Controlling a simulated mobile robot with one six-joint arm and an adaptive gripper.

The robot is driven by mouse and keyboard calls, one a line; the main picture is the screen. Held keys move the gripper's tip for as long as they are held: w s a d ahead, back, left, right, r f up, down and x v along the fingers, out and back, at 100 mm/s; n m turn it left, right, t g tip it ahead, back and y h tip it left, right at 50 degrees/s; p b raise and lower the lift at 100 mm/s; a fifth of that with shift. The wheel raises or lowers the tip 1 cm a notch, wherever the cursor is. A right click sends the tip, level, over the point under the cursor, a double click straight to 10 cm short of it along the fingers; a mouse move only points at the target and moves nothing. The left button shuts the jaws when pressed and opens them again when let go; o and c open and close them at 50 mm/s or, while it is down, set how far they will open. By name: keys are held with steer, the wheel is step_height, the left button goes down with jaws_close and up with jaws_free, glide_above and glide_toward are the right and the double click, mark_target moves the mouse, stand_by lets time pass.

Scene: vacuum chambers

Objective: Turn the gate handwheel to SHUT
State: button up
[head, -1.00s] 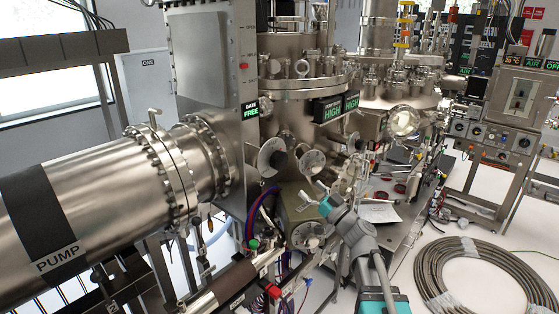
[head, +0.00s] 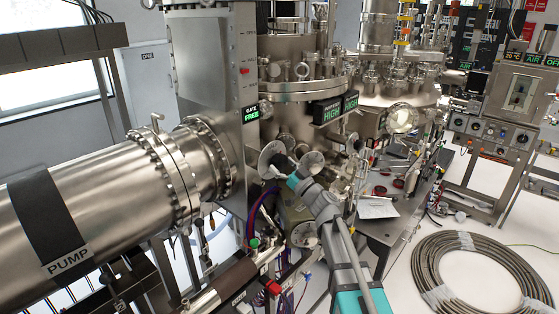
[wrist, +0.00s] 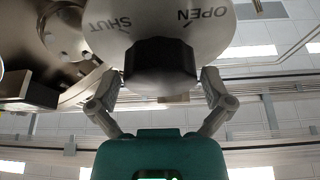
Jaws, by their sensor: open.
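The gate handwheel is a pale round dial with a dark hub. In the wrist view its dial (wrist: 150,25) carries SHUT and OPEN, both upside down, SHUT left and OPEN right. The dark faceted hub (wrist: 160,62) sticks out towards me. My gripper (wrist: 160,84) is open, its fingers spread on either side of the hub with gaps showing. In the head view the dial (head: 271,153) faces my gripper (head: 286,173), which hides part of the hub. I cannot tell where the hub points. The gate sign (head: 250,114) reads GATE FREE.
A similar disc (head: 312,160) sits close right of the handwheel. The large pump pipe (head: 120,205) fills the left. Black signs reading HIGH (head: 328,112) stand above. A coiled hose (head: 480,270) lies on the floor at right.

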steer(key=shift+w+a+r, duration=0.1)
steer(key=shift+w+a, duration=0.1)
steer(key=c, duration=0.9)
steer(key=shift+m, duration=0.4)
